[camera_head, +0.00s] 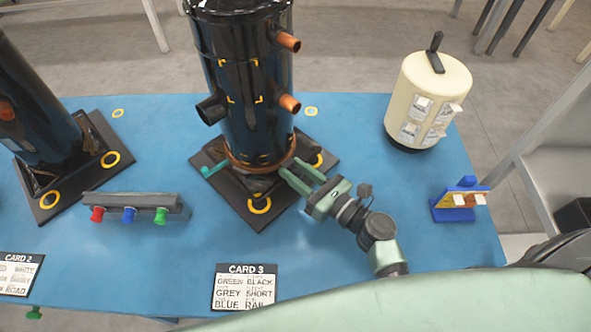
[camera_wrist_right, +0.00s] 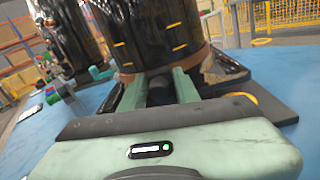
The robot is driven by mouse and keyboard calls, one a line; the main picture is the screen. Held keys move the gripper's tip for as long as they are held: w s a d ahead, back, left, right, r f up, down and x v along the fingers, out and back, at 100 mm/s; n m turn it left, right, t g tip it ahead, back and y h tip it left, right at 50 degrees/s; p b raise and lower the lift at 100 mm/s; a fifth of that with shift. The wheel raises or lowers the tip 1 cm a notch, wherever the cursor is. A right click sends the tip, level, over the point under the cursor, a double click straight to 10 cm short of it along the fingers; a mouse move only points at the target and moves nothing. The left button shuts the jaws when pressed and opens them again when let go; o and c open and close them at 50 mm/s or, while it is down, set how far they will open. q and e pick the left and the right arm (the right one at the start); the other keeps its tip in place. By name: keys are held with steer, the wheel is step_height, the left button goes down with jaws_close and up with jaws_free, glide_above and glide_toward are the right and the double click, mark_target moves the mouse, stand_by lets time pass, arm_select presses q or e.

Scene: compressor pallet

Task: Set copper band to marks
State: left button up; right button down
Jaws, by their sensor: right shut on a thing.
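A copper band (camera_head: 262,167) goes around the foot of the black upright compressor (camera_head: 250,125), just above its dark base plate. A teal tab (camera_head: 210,171) sticks out at the band's left side. Yellow corner marks (camera_head: 258,98) are on the compressor's front, well above the band. My right gripper (camera_head: 292,173) is at the band's front right, its fingers closed on the band. In the right wrist view the copper band (camera_wrist_right: 199,58) shows at the fingertips (camera_wrist_right: 160,82), with yellow marks above; the exact contact is partly hidden. My left gripper is not in view.
A second black compressor (camera_head: 40,115) stands at the left. A grey rail (camera_head: 135,203) with coloured knobs, a card (camera_head: 244,288), a cream canister (camera_head: 428,97) and a blue stand (camera_head: 458,201) share the blue table top (camera_head: 360,160). Two copper stubs (camera_head: 289,102) project from the compressor's right.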

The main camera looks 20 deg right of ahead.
steer(key=shift+s+a, duration=0.1)
steer(key=shift+a, duration=0.05)
stand_by(0.5)
step_height(320, 180, up, 4)
steer(key=p, duration=0.4)
steer(key=shift+r, duration=0.15)
steer(key=c, duration=1.3)
jaws_free()
steer(key=b+v, duration=0.2)
steer(key=v, duration=0.6)
